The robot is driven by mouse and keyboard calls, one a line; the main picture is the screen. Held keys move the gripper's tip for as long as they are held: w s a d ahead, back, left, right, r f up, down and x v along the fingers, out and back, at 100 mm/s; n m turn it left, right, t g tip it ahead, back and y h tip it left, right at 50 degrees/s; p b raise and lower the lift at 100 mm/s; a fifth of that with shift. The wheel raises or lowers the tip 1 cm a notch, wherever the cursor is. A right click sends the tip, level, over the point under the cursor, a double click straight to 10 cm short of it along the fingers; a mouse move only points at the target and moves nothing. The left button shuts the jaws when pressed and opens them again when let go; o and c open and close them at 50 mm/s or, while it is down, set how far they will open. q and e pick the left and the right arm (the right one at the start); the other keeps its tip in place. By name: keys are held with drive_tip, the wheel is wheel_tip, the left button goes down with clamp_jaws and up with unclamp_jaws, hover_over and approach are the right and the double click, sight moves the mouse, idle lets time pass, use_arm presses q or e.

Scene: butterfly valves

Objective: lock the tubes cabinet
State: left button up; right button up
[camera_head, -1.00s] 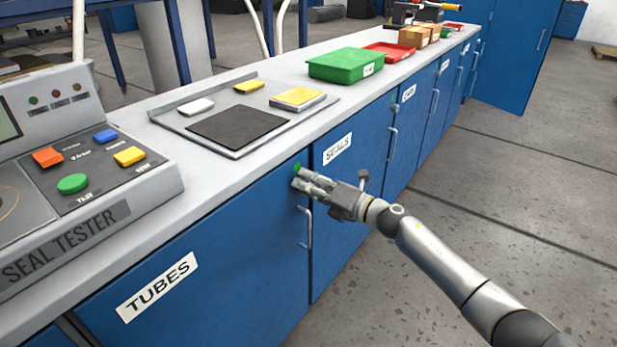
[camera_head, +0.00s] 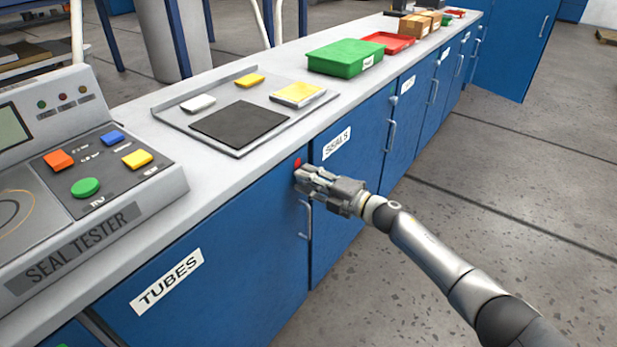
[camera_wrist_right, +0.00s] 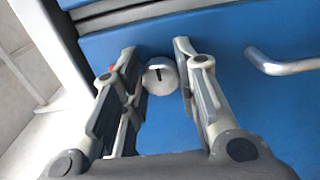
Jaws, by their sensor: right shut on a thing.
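The TUBES cabinet (camera_head: 230,265) is a blue door with a white TUBES label (camera_head: 166,281); it looks closed, flush under the counter. A small indicator (camera_head: 297,163) at its upper right corner is red. My right gripper (camera_head: 301,178) is at that corner, just below the indicator and above the door handle (camera_head: 306,220). In the right wrist view my right gripper (camera_wrist_right: 158,58) is shut on a round silver lock knob (camera_wrist_right: 159,78) with a dark slot, between its fingers. The handle (camera_wrist_right: 285,63) shows to the right there. My left gripper is out of view.
The SEALS cabinet (camera_head: 340,215) is closed beside it, with more blue cabinets beyond. The seal tester (camera_head: 85,190), a tray with small blocks (camera_head: 165,112), a green bin (camera_head: 345,58) and a red tray (camera_head: 390,42) stand on the counter. The floor at right is clear.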

idle(0.3)
drive_tip(key=o, duration=1)
drive_tip(key=shift+o, duration=0.2)
drive_tip(key=shift+d, duration=0.1)
drive_tip(key=v, duration=1.2)
drive_tip(key=shift+f, duration=0.1)
